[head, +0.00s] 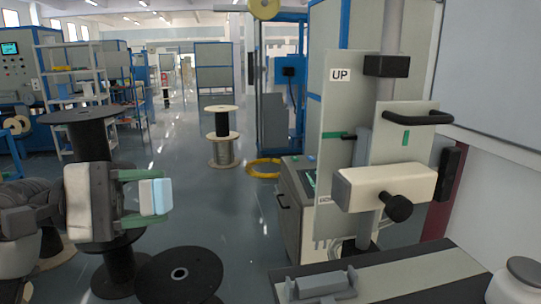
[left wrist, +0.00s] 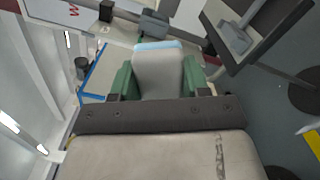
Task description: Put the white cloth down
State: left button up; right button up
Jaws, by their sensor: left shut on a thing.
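My left gripper (head: 143,197) comes in from the left in the head view, with green fingers on a pale grey body. It is shut on the white cloth (head: 157,197), a small folded piece with a light blue side, held up in the air. In the left wrist view the cloth (left wrist: 158,70) sits between the two green fingers (left wrist: 158,82), its light blue edge at the far end. What lies directly beneath the cloth is hard to tell. My right gripper is not seen.
A dark-topped surface (head: 410,272) with a grey fixture (head: 322,285) is at the lower right. A machine panel marked UP (head: 340,110) stands behind it. Black spools (head: 180,272) stand near my left arm. Open floor (head: 225,205) lies in the middle.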

pick_arm(q)
jog(key=shift+w+a+f, duration=0.1)
jog(key=shift+a+f, duration=0.4)
jog(key=shift+f, duration=0.4)
jog(key=shift+w+d+f+n+t, duration=0.15)
jog(key=shift+w+d+f+n, duration=0.1)
jog(key=shift+f, duration=0.3)
jog(key=shift+w+d+f+n+t, duration=0.15)
jog(key=shift+d+f, duration=0.05)
jog(key=shift+f, duration=0.3)
jog(key=s+a+f+n+t+y, duration=0.1)
jog(key=a+f+n+t, duration=0.15)
jog(key=f, duration=0.75)
jog(key=s+a+f+n+t+y, duration=0.15)
jog(key=f+t, duration=0.25)
jog(key=f, duration=0.6)
notch_tip(320, 180, up, 11)
jog(key=p, duration=1.7)
jog(key=shift+d+p, duration=0.3)
jog(key=shift+d, duration=0.1)
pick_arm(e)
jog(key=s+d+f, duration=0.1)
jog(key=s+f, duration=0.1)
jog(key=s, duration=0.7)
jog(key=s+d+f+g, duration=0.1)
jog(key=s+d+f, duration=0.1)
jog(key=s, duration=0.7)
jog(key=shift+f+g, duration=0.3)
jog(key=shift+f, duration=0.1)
